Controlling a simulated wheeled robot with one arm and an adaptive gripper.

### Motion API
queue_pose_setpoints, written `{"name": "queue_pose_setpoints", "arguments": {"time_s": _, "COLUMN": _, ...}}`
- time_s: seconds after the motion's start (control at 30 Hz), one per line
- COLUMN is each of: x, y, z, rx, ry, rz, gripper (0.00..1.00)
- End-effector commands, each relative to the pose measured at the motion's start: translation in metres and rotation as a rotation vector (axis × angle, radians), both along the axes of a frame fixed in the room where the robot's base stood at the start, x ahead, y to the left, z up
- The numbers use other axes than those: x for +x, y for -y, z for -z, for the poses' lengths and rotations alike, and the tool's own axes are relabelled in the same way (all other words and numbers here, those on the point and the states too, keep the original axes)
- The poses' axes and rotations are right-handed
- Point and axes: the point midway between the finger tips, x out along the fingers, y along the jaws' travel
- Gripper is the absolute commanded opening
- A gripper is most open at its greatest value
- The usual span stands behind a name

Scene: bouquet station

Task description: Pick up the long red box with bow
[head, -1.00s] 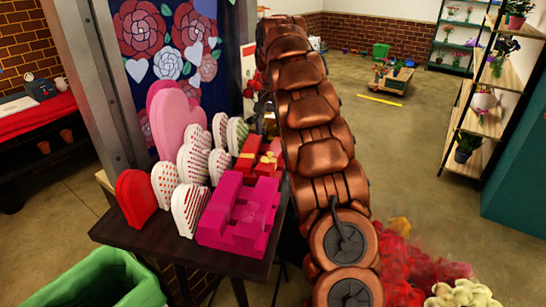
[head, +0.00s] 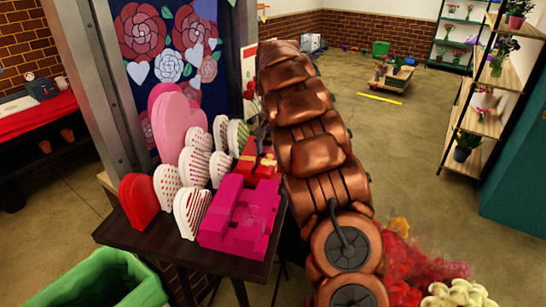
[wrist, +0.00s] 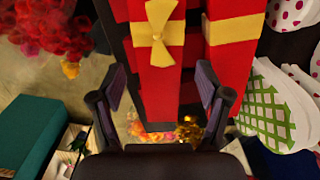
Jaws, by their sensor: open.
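A long red box with a gold ribbon and bow (wrist: 157,82) fills the upper middle of the wrist view. Its near end lies between my gripper's fingers (wrist: 161,72) in the picture, with a gap on each side. The fingers are spread, one left and one right of the box. I cannot tell how deep the box sits between them. A second red box with a gold band (wrist: 235,52) is beside it on the right. In the head view the red boxes with gold ribbons (head: 264,166) are on the dark table, partly hidden by my arm.
White spotted heart boxes (head: 193,165), a red heart (head: 138,199) and a magenta block-like stack (head: 238,215) crowd the dark table (head: 152,238). A green bin (head: 120,275) stands in front. Red flowers (head: 402,270) are to the right. Shelves (head: 482,110) stand farther right.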

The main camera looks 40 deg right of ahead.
Motion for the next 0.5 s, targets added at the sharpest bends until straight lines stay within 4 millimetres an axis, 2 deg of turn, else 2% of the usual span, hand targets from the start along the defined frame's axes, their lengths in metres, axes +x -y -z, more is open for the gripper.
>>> {"name": "queue_pose_setpoints", "arguments": {"time_s": 0.2, "x": -0.001, "y": 0.001, "z": 0.016, "rx": 0.001, "ry": -0.002, "rz": 0.002, "gripper": 0.76}}
{"name": "queue_pose_setpoints", "arguments": {"time_s": 0.4, "x": 0.000, "y": 0.001, "z": 0.016, "rx": 0.001, "ry": -0.001, "rz": 0.001, "gripper": 0.76}}
{"name": "queue_pose_setpoints", "arguments": {"time_s": 0.5, "x": 0.000, "y": 0.000, "z": 0.016, "rx": 0.001, "ry": -0.001, "rz": 0.001, "gripper": 0.67}}
